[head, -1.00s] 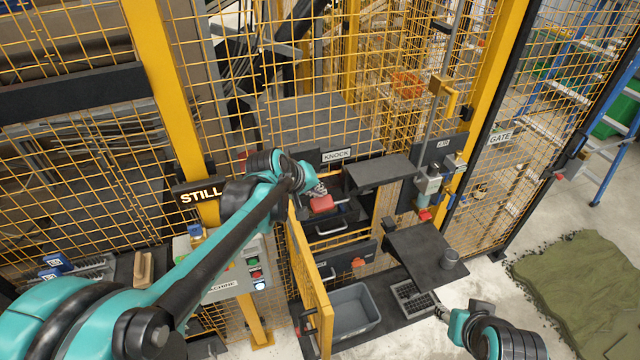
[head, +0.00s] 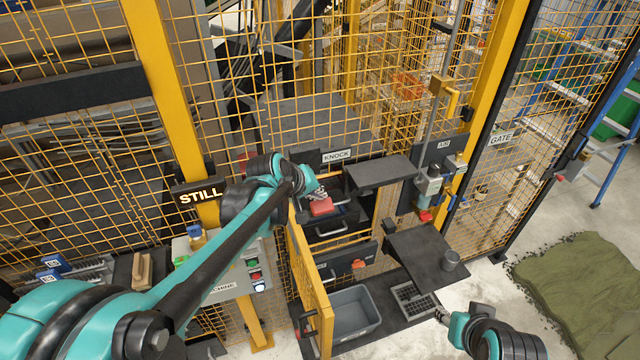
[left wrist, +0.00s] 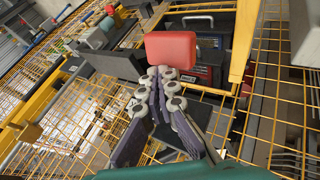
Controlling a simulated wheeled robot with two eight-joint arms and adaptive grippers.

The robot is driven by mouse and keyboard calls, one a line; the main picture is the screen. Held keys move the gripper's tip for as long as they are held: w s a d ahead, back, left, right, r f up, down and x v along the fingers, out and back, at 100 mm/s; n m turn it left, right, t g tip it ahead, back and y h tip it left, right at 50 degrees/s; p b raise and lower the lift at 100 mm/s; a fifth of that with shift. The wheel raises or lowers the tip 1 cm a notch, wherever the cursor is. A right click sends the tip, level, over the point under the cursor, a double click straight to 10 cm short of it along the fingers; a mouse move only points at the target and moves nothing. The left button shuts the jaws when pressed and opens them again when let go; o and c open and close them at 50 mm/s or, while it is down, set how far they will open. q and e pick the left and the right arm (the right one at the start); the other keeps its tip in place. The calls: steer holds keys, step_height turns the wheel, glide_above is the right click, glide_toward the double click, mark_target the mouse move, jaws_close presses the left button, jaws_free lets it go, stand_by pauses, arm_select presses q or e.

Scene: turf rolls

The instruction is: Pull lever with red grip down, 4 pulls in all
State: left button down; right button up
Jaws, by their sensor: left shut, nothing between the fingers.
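The lever's red grip (head: 320,207) is a red block below the KNOCK sign, in the opening of the yellow fence. It also shows large in the left wrist view (left wrist: 170,48). My left gripper (head: 318,191) is shut and empty. Its fingertips (left wrist: 165,74) are close to the edge of the red grip; whether they touch it I cannot tell. The lever's arm behind the grip is mostly hidden. My right gripper (head: 441,313) is low, right of the grey bin, too small to read its fingers.
The KNOCK sign (head: 338,155) is above the grip. A dark shelf (head: 380,172) is to its right. A yellow gate post (head: 300,260) stands close below my left arm. A grey bin (head: 352,328) and a dark slotted tray (head: 415,300) are below.

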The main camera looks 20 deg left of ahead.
stand_by(0.4)
arm_select(q)
steer(key=shift+w+a+r+p, duration=0.1)
steer(key=shift+w+r+p, duration=0.05)
steer(key=shift+r+p, duration=0.8)
steer(key=shift+w+a+r+p, duration=0.15)
steer(key=shift+r+p, duration=0.45)
steer(key=shift+r, duration=0.7)
steer(key=shift+w+a+r+p, duration=0.1)
steer(key=shift+w+r+p, duration=0.05)
steer(key=shift+r+p, duration=0.8)
steer(key=shift+r, duration=0.15)
steer(key=r+p, duration=0.2)
steer(key=r, duration=0.1)
steer(key=r+p, duration=0.1)
steer(key=r, duration=0.1)
steer(key=shift+w+a, duration=0.15)
steer(key=shift+w, duration=0.15)
